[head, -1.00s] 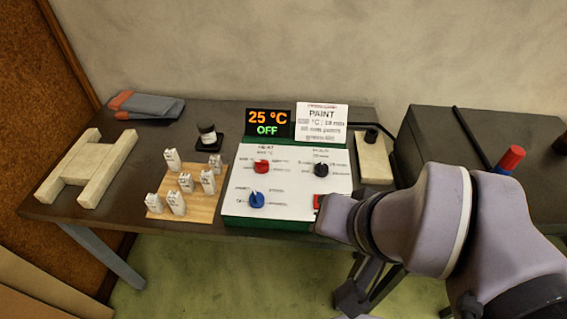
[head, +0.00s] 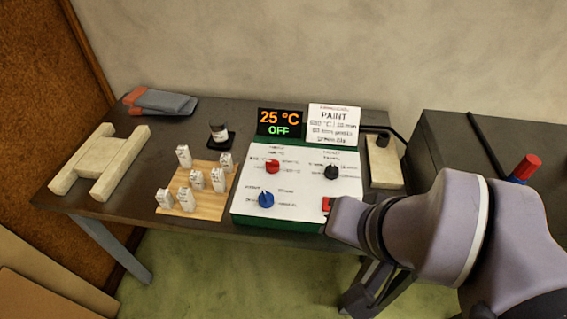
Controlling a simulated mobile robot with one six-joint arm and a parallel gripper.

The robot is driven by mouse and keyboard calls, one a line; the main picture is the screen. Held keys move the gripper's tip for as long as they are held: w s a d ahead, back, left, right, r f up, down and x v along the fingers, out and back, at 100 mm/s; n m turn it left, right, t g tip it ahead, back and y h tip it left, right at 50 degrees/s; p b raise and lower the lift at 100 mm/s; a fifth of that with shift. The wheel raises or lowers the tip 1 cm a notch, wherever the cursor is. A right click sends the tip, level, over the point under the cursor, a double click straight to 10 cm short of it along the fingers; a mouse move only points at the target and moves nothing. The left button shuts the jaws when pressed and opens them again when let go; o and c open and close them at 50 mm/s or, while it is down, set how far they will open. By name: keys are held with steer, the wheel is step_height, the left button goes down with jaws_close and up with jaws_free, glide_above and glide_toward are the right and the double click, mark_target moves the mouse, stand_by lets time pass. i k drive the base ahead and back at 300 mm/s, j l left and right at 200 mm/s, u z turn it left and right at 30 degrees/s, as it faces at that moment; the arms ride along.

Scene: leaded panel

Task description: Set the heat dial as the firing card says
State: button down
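The firing card (head: 334,124) stands upright behind the panel. It reads PAINT, with a temperature in °C and minutes below; the small digits are too blurred to be sure of. The display (head: 281,123) beside it reads 25 °C and OFF. The white control panel (head: 296,180) has a red dial (head: 272,166) at upper left, a black dial (head: 331,172) at upper right and a blue dial (head: 266,199) at lower left. Their labels are blurred, so which is the heat dial is unclear. My arm's end covers the panel's lower right corner; my gripper's fingers cannot be made out.
A red switch (head: 327,204) is partly hidden by my arm. Left of the panel, white pieces stand on a wooden board (head: 211,205), with a dark jar (head: 218,131) behind. A dark box (head: 440,135) stands right.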

mark_target(272, 167)
steer(key=i+j+u, duration=0.1)
steer(key=i+j, duration=0.25)
steer(key=j, duration=0.15)
steer(key=i+j+u, duration=0.1)
steer(key=i+j, duration=0.3)
